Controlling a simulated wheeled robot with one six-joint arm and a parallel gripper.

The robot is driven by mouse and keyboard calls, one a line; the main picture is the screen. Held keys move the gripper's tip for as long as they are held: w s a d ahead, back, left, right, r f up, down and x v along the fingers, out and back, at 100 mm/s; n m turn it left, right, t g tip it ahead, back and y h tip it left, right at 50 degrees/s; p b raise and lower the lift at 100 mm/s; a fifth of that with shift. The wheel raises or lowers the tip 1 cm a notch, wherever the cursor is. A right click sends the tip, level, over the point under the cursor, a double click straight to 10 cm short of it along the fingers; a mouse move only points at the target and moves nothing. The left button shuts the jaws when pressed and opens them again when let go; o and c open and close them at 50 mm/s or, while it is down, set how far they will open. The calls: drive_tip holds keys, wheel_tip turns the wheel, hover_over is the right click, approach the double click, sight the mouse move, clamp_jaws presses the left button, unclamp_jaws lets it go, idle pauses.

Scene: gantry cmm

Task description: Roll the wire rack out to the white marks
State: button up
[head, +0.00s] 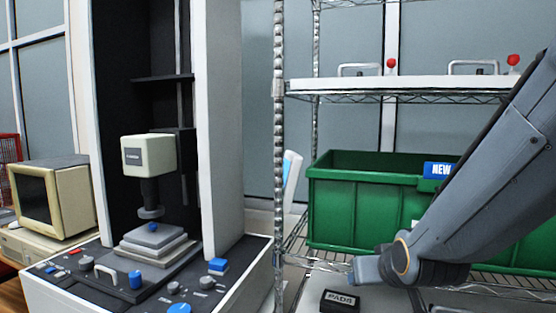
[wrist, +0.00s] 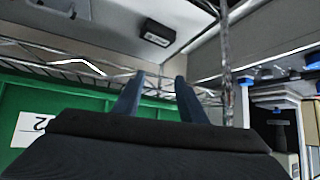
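The wire rack is a chrome wire shelving unit; its near-left post (head: 279,130) stands upright in the head view, and a post (wrist: 225,62) also shows in the wrist view. A green bin (head: 355,205) with a blue "NEW" label sits on its lower wire shelf. My gripper (head: 362,268) is low in front of that shelf, right of the post. In the wrist view my gripper (wrist: 155,80) has its two fingers apart, pointing at the shelf's wire edge. I cannot tell whether they touch the wire. I see no white marks; the rack's feet are out of view.
A measuring machine (head: 218,100) with a control desk stands left of the rack, close to its post. A beige monitor (head: 50,195) is further left. A black "PADS" box (head: 340,300) lies on a pale surface below. The upper shelf (head: 400,84) carries handles and red knobs.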

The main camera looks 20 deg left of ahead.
drive_tip(key=w+a+r+n+t+y, duration=0.2)
drive_tip(key=a+r+t+y, duration=0.15)
drive_tip(key=a+r, duration=0.7)
drive_tip(key=t+y, duration=0.3)
approach(280, 180)
drive_tip(key=x, duration=0.4)
drive_tip(key=shift+n+h, duration=0.25)
drive_tip(key=shift+n, duration=0.05)
drive_tip(key=shift+p+x, duration=1.25)
drive_tip(key=shift+x, duration=2.35)
clamp_jaws()
